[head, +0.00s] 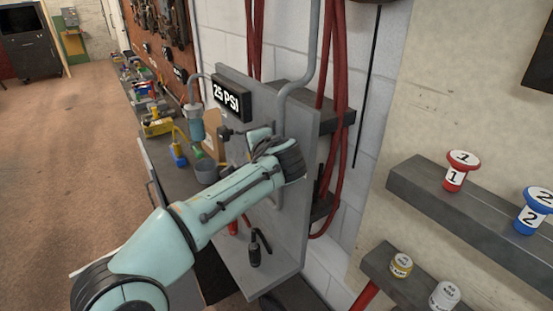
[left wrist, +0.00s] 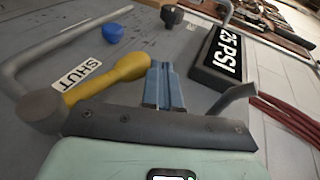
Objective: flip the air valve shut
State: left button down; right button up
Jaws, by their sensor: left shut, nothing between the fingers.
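The air valve's yellow lever (left wrist: 112,76) shows in the left wrist view, slanting across the grey panel beside a white SHUT label (left wrist: 76,74). Its narrow end is by a dark round fitting (left wrist: 40,108) on a grey pipe (left wrist: 62,38). My left gripper (left wrist: 165,72) is shut and empty, its blue fingertips just right of the lever's thick end. I cannot tell whether they touch it. In the head view my left arm reaches to the panel (head: 290,150) and hides the lever and the fingers. My right gripper is not in view.
A 25 PSI display (head: 232,97) sits on the panel, close right of the fingers in the left wrist view (left wrist: 222,58). A blue knob (left wrist: 113,33) and a black knob (left wrist: 171,15) are beyond. Red hoses (head: 335,130) hang behind the panel.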

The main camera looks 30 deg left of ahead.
pick_arm(q)
jog(key=v, duration=1.2)
jog(key=shift+s+d+b, duration=0.2)
jog(key=shift+d+b, duration=0.05)
jog(key=shift+b, duration=0.15)
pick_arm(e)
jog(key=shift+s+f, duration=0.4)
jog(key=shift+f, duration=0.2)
pick_arm(q)
jog(key=shift+r, duration=0.1)
